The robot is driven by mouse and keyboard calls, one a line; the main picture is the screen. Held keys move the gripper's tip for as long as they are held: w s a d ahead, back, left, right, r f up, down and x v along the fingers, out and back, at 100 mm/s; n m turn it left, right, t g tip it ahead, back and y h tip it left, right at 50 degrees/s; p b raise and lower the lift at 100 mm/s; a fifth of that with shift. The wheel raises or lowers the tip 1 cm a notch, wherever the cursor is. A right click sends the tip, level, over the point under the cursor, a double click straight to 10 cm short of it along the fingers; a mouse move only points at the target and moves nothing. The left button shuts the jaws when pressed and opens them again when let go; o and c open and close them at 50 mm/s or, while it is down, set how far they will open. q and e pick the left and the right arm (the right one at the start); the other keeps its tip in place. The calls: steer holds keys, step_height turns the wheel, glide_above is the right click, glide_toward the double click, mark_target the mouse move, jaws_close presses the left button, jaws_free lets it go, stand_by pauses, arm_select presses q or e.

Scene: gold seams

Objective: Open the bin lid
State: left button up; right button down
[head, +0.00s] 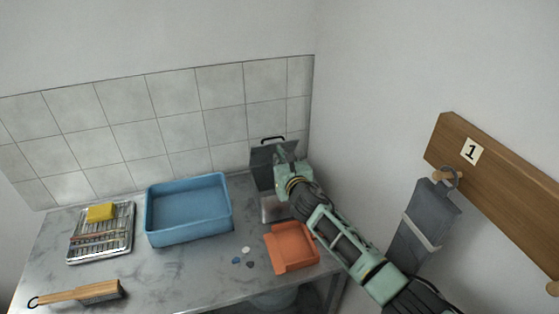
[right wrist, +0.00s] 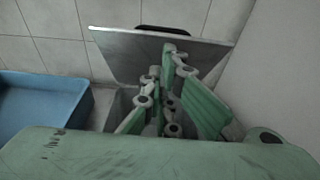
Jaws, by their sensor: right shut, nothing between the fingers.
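The bin (head: 272,209) stands at the back right of the counter, close to the side wall, partly hidden by my right arm. Its dark grey lid (head: 260,168) is raised steeply near the tiled wall, with the black handle (head: 272,139) at its top edge. The lid (right wrist: 118,56) and handle (right wrist: 163,30) also show in the right wrist view. My right gripper (head: 284,158) is shut and empty in front of the lid; its fingers (right wrist: 172,62) overlap the lid there, and I cannot tell whether they touch it. My left gripper is out of view.
A blue basin (head: 152,226) stands left of the bin. An orange dustpan (head: 292,248) and several small pieces (head: 246,250) lie in front. A rack with a yellow sponge (head: 101,212) and a wooden brush (head: 80,293) are at left. A grey cloth (head: 424,222) hangs at right.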

mark_target(273, 138)
steer(key=shift+w+a+r, duration=0.2)
steer(key=shift+w+r, duration=0.5)
steer(key=shift+r, duration=0.1)
steer(key=shift+w+a+r, duration=0.2)
steer(key=shift+w+r, duration=0.15)
steer(key=shift+w, duration=0.15)
steer(key=shift+w+a+r, duration=0.15)
steer(key=shift+w+r, duration=0.15)
steer(key=shift+w, duration=0.15)
steer(key=shift+w+a+r, duration=0.2)
steer(key=shift+w+r, duration=0.15)
steer(key=shift+w, duration=0.4)
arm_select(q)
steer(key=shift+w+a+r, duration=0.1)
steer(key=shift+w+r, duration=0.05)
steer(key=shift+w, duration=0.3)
arm_select(e)
steer(key=shift+w+a+r, duration=0.1)
steer(key=shift+w+a, duration=0.1)
steer(key=shift+w, duration=0.3)
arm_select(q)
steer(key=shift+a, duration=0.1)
arm_select(e)
steer(key=shift+s, duration=0.1)
